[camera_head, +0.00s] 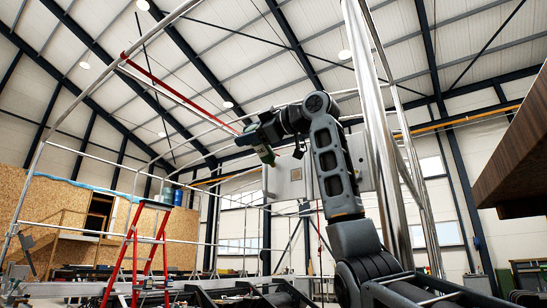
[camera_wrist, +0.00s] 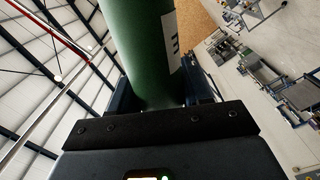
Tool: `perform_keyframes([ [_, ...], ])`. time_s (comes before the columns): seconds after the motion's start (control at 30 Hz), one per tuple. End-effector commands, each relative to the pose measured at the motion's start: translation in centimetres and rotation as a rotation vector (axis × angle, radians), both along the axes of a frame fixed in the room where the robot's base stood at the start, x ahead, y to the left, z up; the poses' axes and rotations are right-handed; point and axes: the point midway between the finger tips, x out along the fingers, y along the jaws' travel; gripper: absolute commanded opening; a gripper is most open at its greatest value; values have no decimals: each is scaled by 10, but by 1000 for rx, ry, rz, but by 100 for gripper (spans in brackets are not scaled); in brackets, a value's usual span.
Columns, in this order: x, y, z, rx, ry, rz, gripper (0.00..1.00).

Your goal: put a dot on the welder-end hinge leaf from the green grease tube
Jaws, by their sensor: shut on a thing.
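My gripper (camera_head: 262,143) is raised high in the head view, at the end of my bent arm. It is shut on the green grease tube (camera_head: 267,156), whose end points down and slightly right. In the wrist view the tube (camera_wrist: 147,48) fills the middle top, with a white label on its right side, between the dark fingers of my gripper (camera_wrist: 160,97). A pale flat plate (camera_head: 282,181) with a small dark round mark shows below and behind the tube, partly hidden by my arm. I cannot tell whether it is the hinge leaf. No welder can be made out.
A red stepladder (camera_head: 132,262) with cans on top (camera_head: 173,195) stands at the left. Shiny metal posts (camera_head: 372,90) rise close to my arm, and thin rails frame the space. A brown slab edge (camera_head: 515,160) juts in at the right. Benches and equipment stand low behind.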

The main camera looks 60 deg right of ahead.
Motion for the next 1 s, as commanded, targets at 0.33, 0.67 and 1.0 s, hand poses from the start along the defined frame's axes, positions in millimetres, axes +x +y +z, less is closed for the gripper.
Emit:
perform_keyframes([
  [0.33, -1, -19, 3, 2, 0, -1, 17],
  [0.67, -3, -54, 1, 2, -1, -1, 17],
  [1.0, -4, -72, 0, 0, -1, 0, 17],
])
